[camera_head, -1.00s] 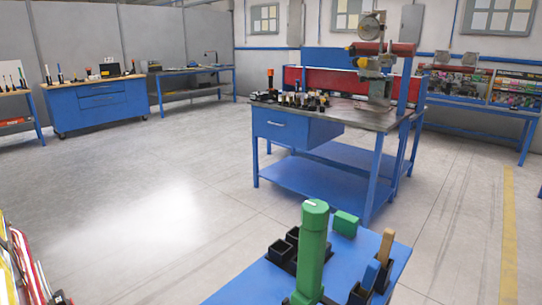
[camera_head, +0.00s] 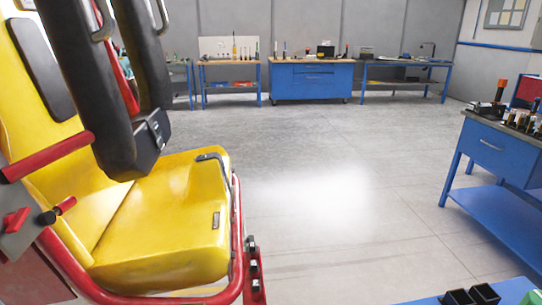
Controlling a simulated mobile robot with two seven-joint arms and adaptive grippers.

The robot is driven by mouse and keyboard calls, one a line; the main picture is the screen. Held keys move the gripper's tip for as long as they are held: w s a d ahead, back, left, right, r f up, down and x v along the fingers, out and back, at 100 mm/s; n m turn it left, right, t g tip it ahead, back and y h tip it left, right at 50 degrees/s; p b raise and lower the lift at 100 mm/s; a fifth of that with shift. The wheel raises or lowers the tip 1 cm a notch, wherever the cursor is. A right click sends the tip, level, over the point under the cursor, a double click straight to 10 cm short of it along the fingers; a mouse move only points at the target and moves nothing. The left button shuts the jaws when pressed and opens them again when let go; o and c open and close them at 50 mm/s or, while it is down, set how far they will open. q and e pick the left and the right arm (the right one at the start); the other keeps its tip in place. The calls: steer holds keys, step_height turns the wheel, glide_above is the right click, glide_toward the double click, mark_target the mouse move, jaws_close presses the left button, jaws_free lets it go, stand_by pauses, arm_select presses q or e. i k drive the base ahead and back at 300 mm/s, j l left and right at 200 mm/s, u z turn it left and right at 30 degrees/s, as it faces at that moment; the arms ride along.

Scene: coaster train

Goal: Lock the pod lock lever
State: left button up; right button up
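A yellow coaster seat (camera_head: 160,225) with a red tubular frame stands close at the left of the head view. Its black padded restraint (camera_head: 105,100) hangs over the seat. At the far left edge, a grey bracket (camera_head: 25,235) on the seat's side carries a small red handle (camera_head: 16,220) and a short red and black lever (camera_head: 60,210). I cannot tell for sure which of these is the pod lock lever. Neither of my grippers is in view.
A blue surface with black square holders (camera_head: 470,296) lies at the bottom right. A blue workbench (camera_head: 500,150) stands at the right. Several benches and a blue cabinet (camera_head: 310,82) line the back wall. The grey floor (camera_head: 330,190) between is clear.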

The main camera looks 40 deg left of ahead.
mark_target(46, 218)
steer(key=u, duration=2.35)
steer(key=i+j+u, duration=0.15)
steer(key=j, duration=0.2)
